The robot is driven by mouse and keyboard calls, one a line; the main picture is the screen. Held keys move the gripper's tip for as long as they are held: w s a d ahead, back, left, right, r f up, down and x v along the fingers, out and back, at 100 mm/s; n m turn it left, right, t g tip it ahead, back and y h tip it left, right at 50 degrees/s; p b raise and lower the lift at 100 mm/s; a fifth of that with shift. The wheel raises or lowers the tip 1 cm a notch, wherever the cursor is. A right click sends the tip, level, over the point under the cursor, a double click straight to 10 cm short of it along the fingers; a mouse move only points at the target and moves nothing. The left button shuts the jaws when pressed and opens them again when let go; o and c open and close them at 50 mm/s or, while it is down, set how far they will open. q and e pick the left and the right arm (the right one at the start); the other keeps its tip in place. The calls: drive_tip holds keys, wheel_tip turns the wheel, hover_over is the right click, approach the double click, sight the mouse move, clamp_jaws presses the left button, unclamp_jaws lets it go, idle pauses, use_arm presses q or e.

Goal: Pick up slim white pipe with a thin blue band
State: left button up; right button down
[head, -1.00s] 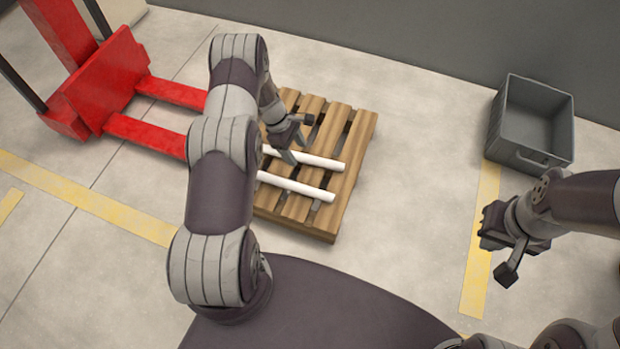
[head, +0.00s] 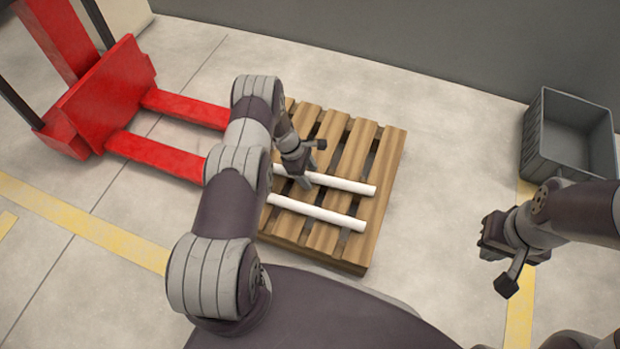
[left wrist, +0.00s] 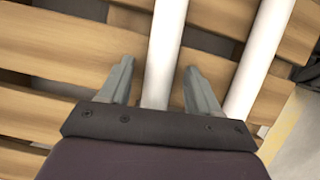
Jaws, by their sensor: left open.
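Two slim white pipes lie side by side on a wooden pallet (head: 383,165). The far pipe (head: 345,184) and the near pipe (head: 320,213) run roughly parallel. I see no blue band on either. My left gripper (head: 312,164) is open over the far pipe. In the left wrist view its fingers (left wrist: 158,66) stand on either side of one pipe (left wrist: 164,40), with gaps on both sides. The other pipe (left wrist: 258,60) lies right of the fingers. My left arm hides the pipes' left ends in the head view. My right gripper (head: 499,261) is open and empty, away from the pallet.
A red forklift (head: 100,95) stands at the left, its forks pointing towards the pallet. A grey crate (head: 540,155) stands at the right by the grey wall. Yellow lines mark the floor. The floor between pallet and crate is clear.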

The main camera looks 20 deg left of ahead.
use_arm(q)
clamp_jaws()
drive_tip(key=shift+r, duration=0.1)
